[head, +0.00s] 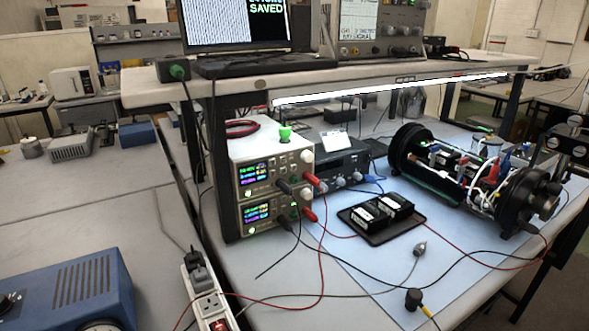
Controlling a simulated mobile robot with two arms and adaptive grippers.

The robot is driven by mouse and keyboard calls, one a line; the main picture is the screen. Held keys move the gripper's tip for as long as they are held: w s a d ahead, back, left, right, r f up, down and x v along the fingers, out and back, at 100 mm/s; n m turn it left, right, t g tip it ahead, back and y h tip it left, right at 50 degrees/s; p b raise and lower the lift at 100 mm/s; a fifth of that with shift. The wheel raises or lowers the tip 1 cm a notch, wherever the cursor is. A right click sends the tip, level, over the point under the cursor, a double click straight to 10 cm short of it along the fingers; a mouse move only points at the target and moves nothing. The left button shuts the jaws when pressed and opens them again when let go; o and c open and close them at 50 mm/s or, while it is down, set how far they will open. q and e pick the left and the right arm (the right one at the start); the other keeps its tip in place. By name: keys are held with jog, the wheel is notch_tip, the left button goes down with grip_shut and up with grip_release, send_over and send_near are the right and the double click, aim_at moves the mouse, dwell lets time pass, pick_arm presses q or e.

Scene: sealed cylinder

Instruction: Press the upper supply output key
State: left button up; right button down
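Two bench power supplies are stacked under the shelf at the middle left. The upper supply (283,169) has a lit display (254,173) with coloured readings, small keys and a round knob (307,156). Its output key is too small to tell apart from the other keys. Dark and red leads are plugged in at its lower right front. The lower supply (268,212) also has a lit display and leads. Neither of my grippers is in view.
A black tray (399,236) with dark modules sits on the blue mat right of the supplies. An open cylinder (450,175) with wired insides lies at the right. Loose leads cross the bench front. A power strip (208,300) and blue box (70,289) stand at the lower left.

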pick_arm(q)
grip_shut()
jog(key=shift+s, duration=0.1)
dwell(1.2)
